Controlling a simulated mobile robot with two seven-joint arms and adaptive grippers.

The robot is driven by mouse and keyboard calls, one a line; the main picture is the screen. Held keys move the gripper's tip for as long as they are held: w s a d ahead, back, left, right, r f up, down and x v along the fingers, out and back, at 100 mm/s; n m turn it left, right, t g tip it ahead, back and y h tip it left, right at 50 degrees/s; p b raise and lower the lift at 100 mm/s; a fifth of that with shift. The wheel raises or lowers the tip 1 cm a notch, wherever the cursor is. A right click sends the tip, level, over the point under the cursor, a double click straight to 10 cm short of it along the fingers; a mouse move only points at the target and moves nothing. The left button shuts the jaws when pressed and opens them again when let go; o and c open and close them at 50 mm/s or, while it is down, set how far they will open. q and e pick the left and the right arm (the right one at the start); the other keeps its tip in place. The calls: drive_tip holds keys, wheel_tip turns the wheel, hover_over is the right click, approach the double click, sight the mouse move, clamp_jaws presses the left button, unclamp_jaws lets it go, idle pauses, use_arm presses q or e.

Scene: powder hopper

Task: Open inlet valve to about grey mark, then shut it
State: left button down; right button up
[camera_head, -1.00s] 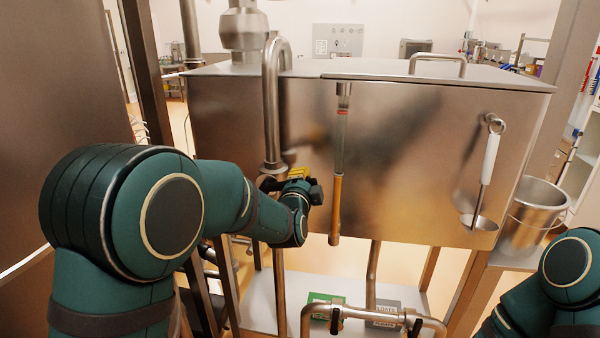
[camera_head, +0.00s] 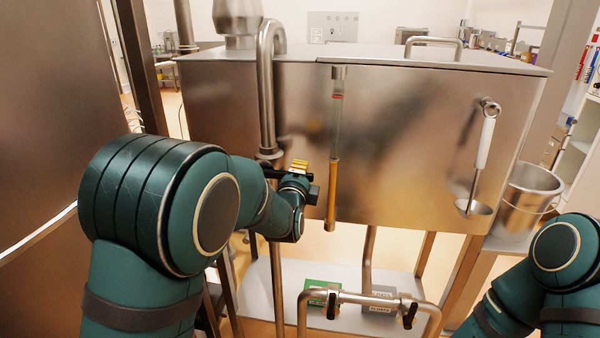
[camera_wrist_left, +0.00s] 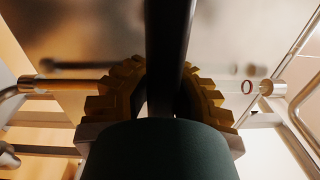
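My left gripper (camera_head: 298,168) is below the bent steel pipe (camera_head: 266,95) at the front of the hopper (camera_head: 420,140). In the left wrist view its yellow toothed pads (camera_wrist_left: 160,90) lie on both sides of a black bar (camera_wrist_left: 168,50), apparently the inlet valve's handle, and look closed on it. The valve body is mostly hidden behind my gripper and arm. I cannot make out the grey mark. A sight tube (camera_head: 336,125) just right of the gripper has a red ring near its top and orange-brown content in its lower part. My right gripper is out of view.
A white-handled ladle (camera_head: 485,143) hangs on the hopper's right side, with a steel bucket (camera_head: 530,195) beside it. Below are a low steel rail (camera_head: 370,297) and a shelf with a green box (camera_head: 322,293). A dark post stands left of the hopper.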

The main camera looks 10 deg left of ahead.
use_arm(q)
drive_tip(key=shift+s+d+f+g, duration=0.1)
drive_tip(key=shift+f+g, duration=0.05)
drive_tip(key=shift+f, duration=0.35)
drive_tip(key=shift+s+f+g, duration=0.1)
drive_tip(key=shift+f+g, duration=0.05)
drive_tip(key=shift+f, duration=0.35)
drive_tip(key=c, duration=1)
unclamp_jaws()
drive_tip(key=shift+o, duration=0.9)
drive_tip(key=shift+s+r, duration=0.15)
drive_tip(key=shift+r, duration=0.1)
drive_tip(key=shift+r, duration=0.1)
drive_tip(key=s, duration=1.2)
drive_tip(key=shift+a, duration=0.25)
